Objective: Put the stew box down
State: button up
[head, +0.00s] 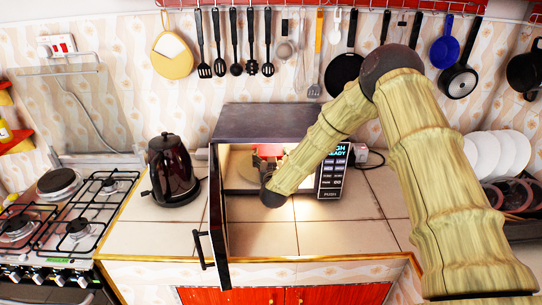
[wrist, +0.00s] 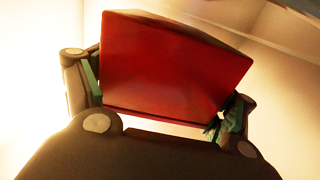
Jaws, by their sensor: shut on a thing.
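The stew box is a red box (wrist: 175,65) held between the two fingers of my gripper (wrist: 165,95) in the wrist view. It looks tilted in that view, and bright light surrounds it. In the head view the red box (head: 268,150) shows partly inside the lit microwave (head: 265,115), beyond the end of my arm. My gripper is mostly hidden there by my wrist and the microwave's opening. I cannot tell whether the box touches the microwave floor.
The microwave door (head: 218,225) stands open towards the front left. A dark kettle (head: 173,170) stands left of it, with a gas stove (head: 70,225) further left. Plates (head: 495,153) stand at the right. Tiled counter (head: 330,237) in front is clear.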

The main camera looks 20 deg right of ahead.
jog(key=shift+f+b, duration=0.3)
jog(key=shift+f, duration=0.05)
jog(key=o, duration=1.3)
jog(key=shift+s+f, duration=0.1)
jog(key=shift+c, duration=0.2)
jog(key=shift+r+p, duration=0.6)
jog(key=shift+r, duration=0.05)
jog(key=b+v, duration=0.3)
jog(key=v, duration=0.9)
